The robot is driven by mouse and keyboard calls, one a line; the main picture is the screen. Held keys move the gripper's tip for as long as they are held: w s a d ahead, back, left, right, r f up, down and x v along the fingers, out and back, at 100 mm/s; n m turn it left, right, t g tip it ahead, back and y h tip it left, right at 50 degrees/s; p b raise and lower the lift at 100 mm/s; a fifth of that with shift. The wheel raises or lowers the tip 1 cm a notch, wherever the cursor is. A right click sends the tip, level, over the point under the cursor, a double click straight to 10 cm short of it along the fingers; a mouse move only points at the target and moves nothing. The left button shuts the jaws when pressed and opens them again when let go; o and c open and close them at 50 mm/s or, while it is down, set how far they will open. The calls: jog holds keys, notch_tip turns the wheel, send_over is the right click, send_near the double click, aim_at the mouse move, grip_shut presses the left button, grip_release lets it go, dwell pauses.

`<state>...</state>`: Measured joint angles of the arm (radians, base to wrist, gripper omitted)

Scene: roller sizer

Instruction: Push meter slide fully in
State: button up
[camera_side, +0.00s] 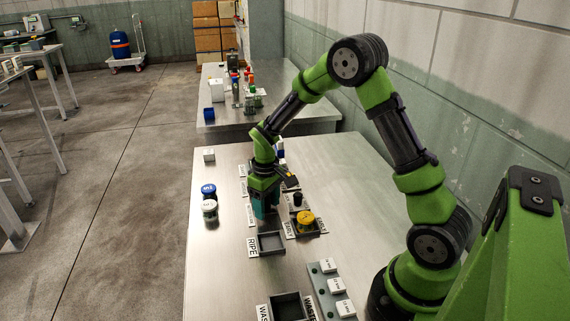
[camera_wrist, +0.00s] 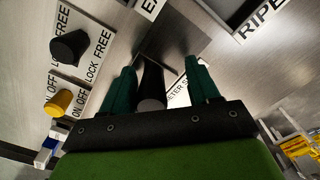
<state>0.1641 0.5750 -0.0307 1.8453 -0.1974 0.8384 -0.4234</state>
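My gripper (camera_wrist: 160,66) shows in the wrist view with its two teal fingers apart. A dark cylindrical post or handle (camera_wrist: 151,88) stands between them, with a visible gap to the right finger. A label reading "METER S…" (camera_wrist: 178,96) lies beside it, partly hidden by the right finger, so the post appears to belong to the meter slide. In the side view my gripper (camera_side: 265,210) points down at the near table, left of a black knob. The slide itself is hidden there behind the gripper, and how far in it sits cannot be told.
A black knob (camera_wrist: 68,46) with LOCK/FREE labels and a yellow knob (camera_wrist: 58,103) with ON/OFF labels stand close by. A tray (camera_side: 271,243) labelled RIPE is in front. Two jars (camera_side: 209,200) stand left. A rack with white blocks (camera_side: 336,286) lies nearer.

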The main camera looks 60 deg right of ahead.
jog(key=shift+s+a, duration=0.75)
jog(key=shift+a, duration=0.1)
notch_tip(320, 180, up, 16)
jog(key=s+a+r+m+t+y, duration=0.1)
jog(key=s+a+r+m+t, duration=0.3)
jog(key=s+a, duration=0.3)
jog(key=s, duration=0.4)
jog(key=shift+s+a+r+t, duration=0.15)
jog(key=shift+s+a+t, duration=0.15)
jog(key=shift+t, duration=0.1)
